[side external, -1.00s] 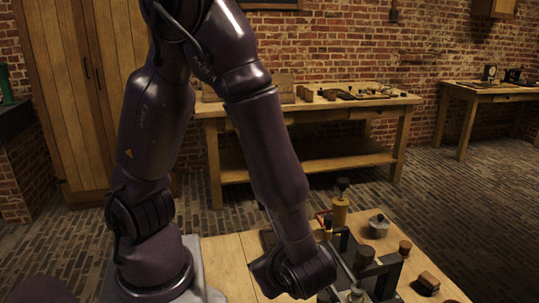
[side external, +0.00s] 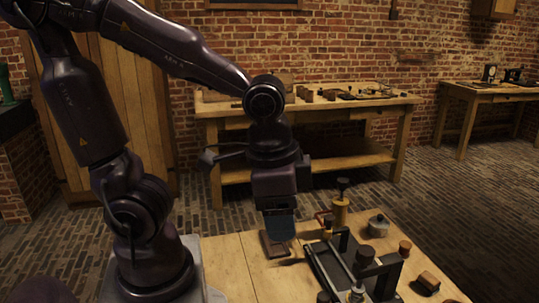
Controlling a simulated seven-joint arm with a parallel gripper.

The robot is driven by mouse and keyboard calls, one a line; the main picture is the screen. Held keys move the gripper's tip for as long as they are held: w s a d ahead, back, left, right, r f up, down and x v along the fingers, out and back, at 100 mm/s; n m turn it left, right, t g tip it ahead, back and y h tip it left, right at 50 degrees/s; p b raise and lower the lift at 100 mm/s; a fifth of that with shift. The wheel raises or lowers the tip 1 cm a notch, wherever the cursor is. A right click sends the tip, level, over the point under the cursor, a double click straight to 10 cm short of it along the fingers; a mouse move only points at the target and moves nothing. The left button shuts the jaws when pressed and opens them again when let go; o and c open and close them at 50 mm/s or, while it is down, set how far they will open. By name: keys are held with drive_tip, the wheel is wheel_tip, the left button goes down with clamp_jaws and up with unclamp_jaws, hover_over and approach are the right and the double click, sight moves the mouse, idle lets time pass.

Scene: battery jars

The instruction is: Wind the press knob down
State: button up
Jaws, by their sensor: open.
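My gripper (side external: 281,238) points down to the left of the device, over or just in front of a small dark board (side external: 270,246). It is apart from both knobs. Its fingertips are small and dark here, and I see nothing held.
The near table (side external: 228,262) is bare on the left. A workbench (side external: 330,107) with small items stands behind.

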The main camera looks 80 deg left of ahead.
drive_tip(key=a+r+n+t, duration=0.3)
drive_tip(key=a+r, duration=0.1)
drive_tip(key=r, duration=0.3)
drive_tip(key=shift+s+a+n+t, duration=0.25)
drive_tip(key=shift+s+n+t, duration=0.05)
drive_tip(key=shift+n+t, duration=0.1)
drive_tip(key=m+t+y, duration=0.5)
drive_tip(key=m+y, duration=0.9)
drive_tip(key=m, duration=1.2)
approach(365, 256)
drive_tip(key=x, duration=1.1)
drive_tip(key=shift+w+a, duration=0.3)
